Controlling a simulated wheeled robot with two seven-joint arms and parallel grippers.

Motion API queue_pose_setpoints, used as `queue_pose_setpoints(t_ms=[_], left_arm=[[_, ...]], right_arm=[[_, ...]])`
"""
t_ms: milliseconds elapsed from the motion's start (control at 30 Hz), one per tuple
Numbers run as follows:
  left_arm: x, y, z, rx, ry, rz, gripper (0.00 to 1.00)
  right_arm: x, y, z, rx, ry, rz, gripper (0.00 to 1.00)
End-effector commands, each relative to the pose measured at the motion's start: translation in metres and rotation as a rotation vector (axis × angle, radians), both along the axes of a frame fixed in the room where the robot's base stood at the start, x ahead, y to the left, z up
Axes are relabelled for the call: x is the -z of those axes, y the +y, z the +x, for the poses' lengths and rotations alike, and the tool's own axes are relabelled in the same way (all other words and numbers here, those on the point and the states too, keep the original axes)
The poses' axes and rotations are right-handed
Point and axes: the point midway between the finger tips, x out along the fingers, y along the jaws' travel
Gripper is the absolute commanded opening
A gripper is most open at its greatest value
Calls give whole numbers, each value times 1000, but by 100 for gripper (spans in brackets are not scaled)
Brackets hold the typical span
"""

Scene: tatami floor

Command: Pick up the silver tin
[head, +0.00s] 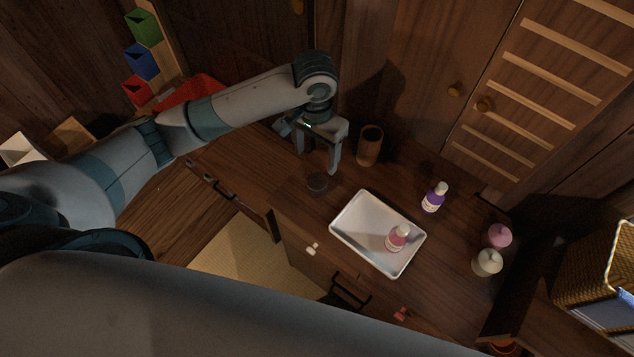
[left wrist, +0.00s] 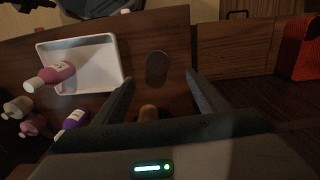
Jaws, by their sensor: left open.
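A small round tin (head: 317,182) stands on the wooden cabinet top, left of the white tray. It looks dark grey in this dim light. In the left wrist view the tin (left wrist: 157,62) sits just beyond the gap between the fingertips. My left gripper (head: 316,161) is open and empty, pointing down above the cabinet top close to the tin. In the left wrist view its two fingers (left wrist: 160,80) are spread apart, with nothing between the tips. My right gripper does not show.
A white tray (head: 357,213) holds a pink bottle (head: 397,238) to the right of the tin. A wooden cup (head: 369,146) stands behind, close to the gripper.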

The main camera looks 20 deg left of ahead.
Motion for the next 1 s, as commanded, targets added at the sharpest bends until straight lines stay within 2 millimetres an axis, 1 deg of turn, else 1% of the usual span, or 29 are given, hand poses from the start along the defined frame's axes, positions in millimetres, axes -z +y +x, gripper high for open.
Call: queue_pose_setpoints(t_ms=[33, 200, 300, 400, 533, 867, 1000], left_arm=[[9, 1, -1, 0, 3, 2, 66], [39, 0, -1, 0, 4, 3, 66], [55, 0, -1, -1, 2, 3, 66], [67, 0, -1, 0, 2, 2, 66], [74, 0, 0, 1, 0, 1, 66], [75, 0, 0, 1, 0, 1, 66], [80, -1, -1, 0, 1, 0, 66]], right_arm=[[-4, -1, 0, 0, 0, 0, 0], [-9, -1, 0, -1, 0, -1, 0], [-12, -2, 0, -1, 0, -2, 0], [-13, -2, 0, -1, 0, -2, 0], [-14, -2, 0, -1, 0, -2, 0], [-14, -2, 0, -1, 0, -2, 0], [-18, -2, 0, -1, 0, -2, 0]])
